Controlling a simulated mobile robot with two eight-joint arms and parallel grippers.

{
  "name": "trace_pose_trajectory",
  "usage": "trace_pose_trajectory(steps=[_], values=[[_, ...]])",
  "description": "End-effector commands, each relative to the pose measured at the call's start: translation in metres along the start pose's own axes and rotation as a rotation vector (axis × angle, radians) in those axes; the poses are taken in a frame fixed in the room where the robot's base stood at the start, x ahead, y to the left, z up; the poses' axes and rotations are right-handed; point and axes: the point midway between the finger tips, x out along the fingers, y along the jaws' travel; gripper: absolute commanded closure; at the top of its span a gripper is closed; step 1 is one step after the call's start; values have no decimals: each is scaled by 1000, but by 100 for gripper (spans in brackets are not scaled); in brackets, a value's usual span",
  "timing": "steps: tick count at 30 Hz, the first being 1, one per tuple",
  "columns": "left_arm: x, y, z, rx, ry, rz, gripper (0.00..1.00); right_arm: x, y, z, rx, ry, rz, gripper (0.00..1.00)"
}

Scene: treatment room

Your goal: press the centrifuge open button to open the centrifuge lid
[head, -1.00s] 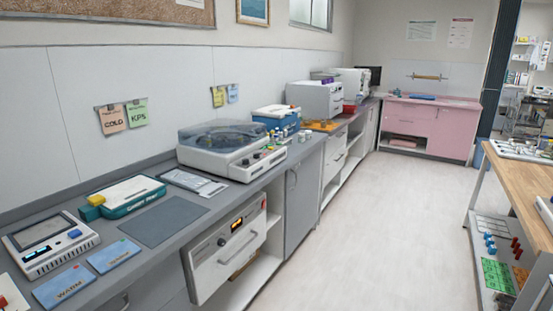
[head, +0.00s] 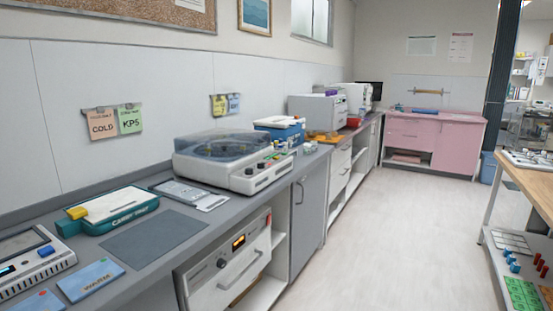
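The centrifuge (head: 225,160) is a white benchtop unit with a grey translucent lid, and the lid looks closed. It stands on the grey counter along the left wall, near the middle of the view. Its control panel (head: 268,165) is on the right front side and carries small coloured buttons, including green and red ones. They are too small to tell which is the open button. Neither of my grippers shows in the head view.
On the counter (head: 155,235) are a teal-and-white tray unit (head: 112,212), a clipboard (head: 185,193), a white device (head: 30,262) and blue cards (head: 90,280). A blue box (head: 279,130) stands beyond the centrifuge. The floor (head: 390,235) is clear; a wooden table (head: 535,185) is at right.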

Motion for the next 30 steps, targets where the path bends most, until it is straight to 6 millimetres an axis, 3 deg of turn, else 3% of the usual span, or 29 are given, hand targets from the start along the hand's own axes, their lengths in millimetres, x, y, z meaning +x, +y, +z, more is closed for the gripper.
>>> trace_pose_trajectory(steps=[1, 7, 8, 30], values=[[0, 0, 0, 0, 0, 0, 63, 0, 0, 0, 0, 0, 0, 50], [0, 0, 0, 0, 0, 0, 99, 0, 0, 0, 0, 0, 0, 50], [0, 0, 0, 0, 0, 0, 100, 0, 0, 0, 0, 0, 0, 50], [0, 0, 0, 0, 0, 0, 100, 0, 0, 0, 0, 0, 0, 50]])
